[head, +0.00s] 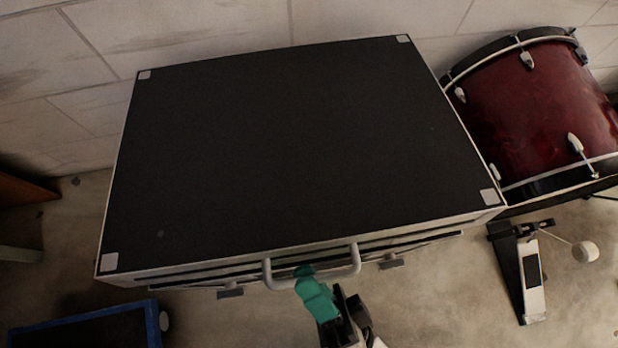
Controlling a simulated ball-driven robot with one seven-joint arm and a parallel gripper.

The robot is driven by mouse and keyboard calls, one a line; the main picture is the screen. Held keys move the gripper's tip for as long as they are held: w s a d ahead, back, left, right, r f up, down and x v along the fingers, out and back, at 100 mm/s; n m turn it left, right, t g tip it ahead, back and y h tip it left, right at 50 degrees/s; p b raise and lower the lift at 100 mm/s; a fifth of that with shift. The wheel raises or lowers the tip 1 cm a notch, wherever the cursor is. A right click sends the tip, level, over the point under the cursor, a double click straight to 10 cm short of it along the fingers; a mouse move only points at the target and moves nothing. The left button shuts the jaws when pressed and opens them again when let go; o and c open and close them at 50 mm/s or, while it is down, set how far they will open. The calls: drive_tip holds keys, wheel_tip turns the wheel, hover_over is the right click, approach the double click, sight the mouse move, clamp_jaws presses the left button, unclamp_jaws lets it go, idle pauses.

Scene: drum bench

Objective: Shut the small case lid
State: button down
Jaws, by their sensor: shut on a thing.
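The case (295,150) has a large black top with pale square corner pieces and light metal edges. Its lid lies down or almost down over the body; dark lines run along the front edge, and I cannot tell whether a thin gap remains there. A pale bar handle (355,262) sticks out from the middle of the front. My gripper (307,274) has teal fingers and is shut on the handle, left of its middle. The fingers hide part of the bar. Two grey latches (230,293) (392,262) show on the front, one on each side of the handle.
A dark red drum (540,105) stands close to the case's right side. A pedal with a white beater (530,270) is on the floor at the right. A blue-edged dark object (85,316) lies at the lower left. A pale block wall (200,35) is behind.

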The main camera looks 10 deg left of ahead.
wheel_tip(320, 180, down, 8)
drive_tip(key=b, duration=0.3)
drive_tip(key=shift+d+b, duration=0.15)
drive_tip(key=shift+b, duration=0.25)
drive_tip(key=shift+f, duration=0.15)
drive_tip(key=c, duration=1.4)
unclamp_jaws()
drive_tip(key=shift+c, duration=0.2)
drive_tip(key=shift+s+f, duration=0.1)
drive_tip(key=shift+s, duration=0.05)
drive_tip(key=p+v, duration=0.1)
drive_tip(key=v, duration=0.9)
drive_tip(key=shift+s+d+r, duration=0.15)
drive_tip(key=shift+s+r, duration=0.1)
drive_tip(key=shift+s, duration=0.05)
drive_tip(key=shift+r, duration=0.1)
